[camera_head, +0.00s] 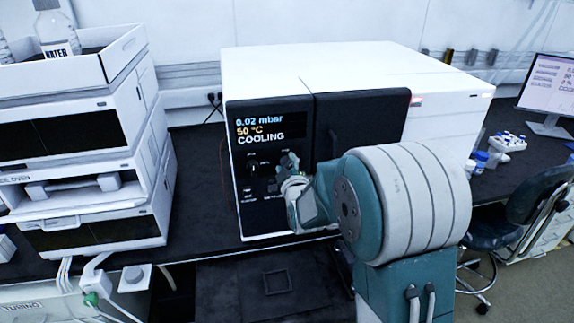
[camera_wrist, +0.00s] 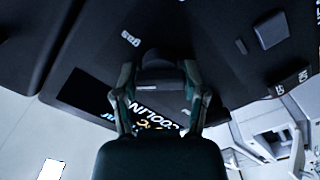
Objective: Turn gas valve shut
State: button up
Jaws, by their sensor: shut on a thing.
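The gas valve is a dark knob (camera_wrist: 160,62) on the black front panel (camera_wrist: 85,45) of a white instrument (camera_head: 350,68), with a small "gas" label beside it in the wrist view. My gripper (camera_wrist: 160,78) has one finger on each side of the knob and is shut on it. In the head view my gripper (camera_head: 289,166) is at the right part of the control panel (camera_head: 245,210), under the display (camera_head: 270,128). The display reads "0.02 mbar", "50 °C" and "COOLING". My gripper and wrist hide most of the knob there, so its turn angle cannot be told.
Another dark knob (camera_head: 253,168) sits left of my gripper on the panel. The instrument's dark door (camera_head: 360,120) is to the right. White stacked units (camera_head: 75,125) with a water bottle (camera_head: 57,35) stand at the left. A monitor (camera_head: 548,85) and chair (camera_head: 525,205) are at the right.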

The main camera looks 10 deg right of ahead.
jog(key=n, duration=0.4)
jog(key=shift+a+f+n, duration=0.1)
jog(key=shift+a+n, duration=0.05)
jog(key=shift+n, duration=0.15)
jog(key=shift+f+n, duration=0.15)
jog(key=shift+n, duration=1.65)
jog(key=o, duration=1.2)
jog(key=shift+f, duration=0.1)
jog(key=shift+c, duration=0.2)
jog(key=shift+a, duration=0.15)
jog(key=shift+s, duration=0.35)
jog(key=s, duration=1.1)
